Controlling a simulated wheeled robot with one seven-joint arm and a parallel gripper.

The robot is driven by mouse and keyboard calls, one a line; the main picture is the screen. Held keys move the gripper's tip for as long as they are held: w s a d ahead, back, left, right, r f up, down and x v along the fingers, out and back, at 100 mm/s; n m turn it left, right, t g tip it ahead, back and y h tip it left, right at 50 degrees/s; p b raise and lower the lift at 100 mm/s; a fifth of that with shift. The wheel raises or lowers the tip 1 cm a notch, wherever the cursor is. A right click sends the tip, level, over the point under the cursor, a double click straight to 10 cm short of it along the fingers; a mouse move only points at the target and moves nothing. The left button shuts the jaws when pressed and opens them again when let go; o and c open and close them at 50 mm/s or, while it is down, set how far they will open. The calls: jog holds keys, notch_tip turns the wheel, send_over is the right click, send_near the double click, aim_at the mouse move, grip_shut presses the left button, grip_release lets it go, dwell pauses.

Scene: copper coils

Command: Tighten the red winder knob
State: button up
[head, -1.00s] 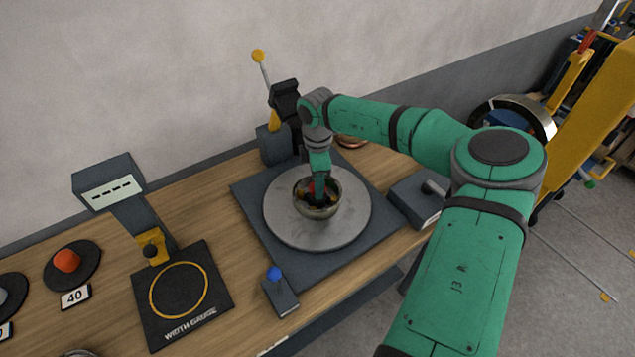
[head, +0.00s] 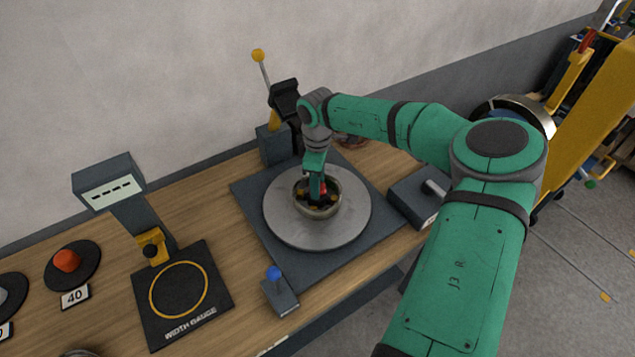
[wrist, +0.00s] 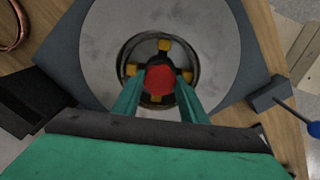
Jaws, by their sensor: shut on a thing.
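The red winder knob (wrist: 160,80) sits at the centre of a ring-shaped metal rim (head: 331,211) on a round grey turntable (head: 285,228). Yellow blocks (wrist: 165,45) stand around the knob inside the ring. My gripper (wrist: 160,90) reaches down into the ring, with one finger on each side of the knob, and is shut on it. In the head view my gripper (head: 317,190) hides most of the knob; a bit of red shows beside the fingers.
A lever with a blue ball (head: 274,273) stands at the front of the dark base plate. A grey box (head: 412,203) stands to the right. A width gauge (head: 180,290) and a red knob-like piece (head: 66,260) on a disc are at left. A yellow-tipped lever (head: 258,56) rises behind.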

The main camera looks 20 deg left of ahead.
jog(key=shift+a+f, duration=0.1)
jog(key=o, duration=1.1)
jog(key=shift+c, duration=0.2)
jog(key=shift+r, duration=0.2)
notch_tip(320, 180, up, 11)
jog(key=shift+f, duration=0.2)
jog(key=shift+s, duration=0.1)
